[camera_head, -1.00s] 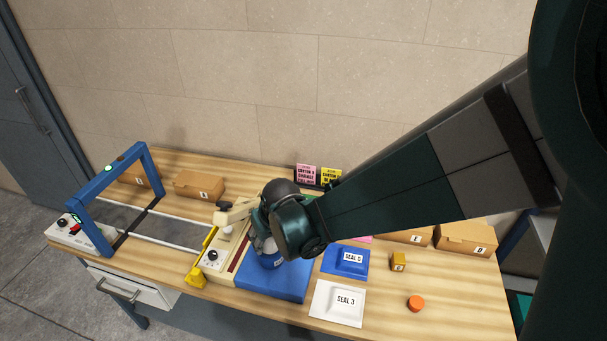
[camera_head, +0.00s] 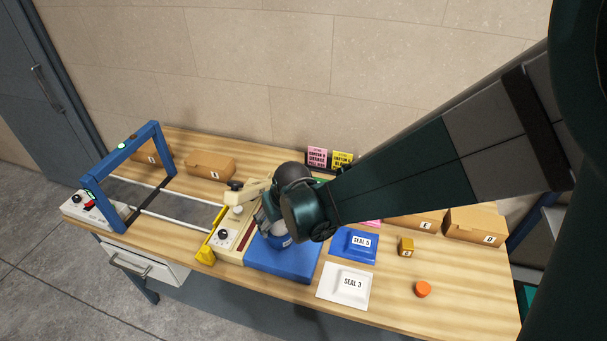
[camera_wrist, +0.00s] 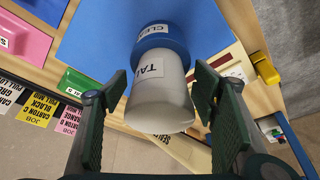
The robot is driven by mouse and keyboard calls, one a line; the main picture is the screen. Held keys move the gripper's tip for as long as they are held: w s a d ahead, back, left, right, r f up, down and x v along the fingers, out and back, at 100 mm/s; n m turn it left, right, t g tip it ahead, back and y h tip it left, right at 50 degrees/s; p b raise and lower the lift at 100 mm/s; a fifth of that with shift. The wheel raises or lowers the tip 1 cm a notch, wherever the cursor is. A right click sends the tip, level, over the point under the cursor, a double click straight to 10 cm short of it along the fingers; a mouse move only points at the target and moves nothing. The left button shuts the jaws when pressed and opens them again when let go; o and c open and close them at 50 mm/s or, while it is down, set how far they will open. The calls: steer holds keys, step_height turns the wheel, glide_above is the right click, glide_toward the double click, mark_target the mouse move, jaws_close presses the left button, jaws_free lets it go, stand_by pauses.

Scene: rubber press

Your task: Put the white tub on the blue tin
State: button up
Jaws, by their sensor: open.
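The white tub (camera_wrist: 160,103), with a label starting "TAL", shows in the wrist view between my fingers. It appears to stand on the blue tin (camera_wrist: 158,42), in line with it; their contact is hard to judge from this angle. The tin, labelled "CLEA…", is over the blue mat (camera_wrist: 90,38). My gripper (camera_wrist: 162,82) is open, with one finger on each side of the tub and a gap visible at least on the right. In the head view my gripper (camera_head: 268,220) hides most of the tub, and only a little of the tin (camera_head: 281,240) shows.
A cream press with a dark knob (camera_head: 223,235) adjoins the mat's left side. A blue frame (camera_head: 158,150) stands farther left. A white SEAL 3 packet (camera_head: 345,286), blue SEAL 5 packet (camera_head: 354,245), small yellow box (camera_head: 406,246) and orange disc (camera_head: 423,289) lie right. The front right is mostly clear.

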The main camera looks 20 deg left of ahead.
steer(key=shift+r, duration=0.1)
steer(key=v, duration=1.2)
stand_by(0.5)
steer(key=shift+d, duration=0.1)
stand_by(0.8)
steer(key=d+r+m+t, duration=0.15)
steer(key=d+r, duration=0.25)
steer(key=d, duration=0.9)
steer(key=d+r+m+t, duration=0.1)
steer(key=d+r+m, duration=0.25)
steer(key=d, duration=0.95)
steer(key=s+d+r+m+h, duration=0.1)
steer(key=s+d, duration=0.3)
steer(key=d, duration=0.5)
steer(key=s+d+r+m+t+h, duration=0.1)
steer(key=s+d, duration=0.4)
steer(key=d, duration=0.5)
steer(key=shift+m+h, duration=0.5)
steer(key=shift+m, duration=0.5)
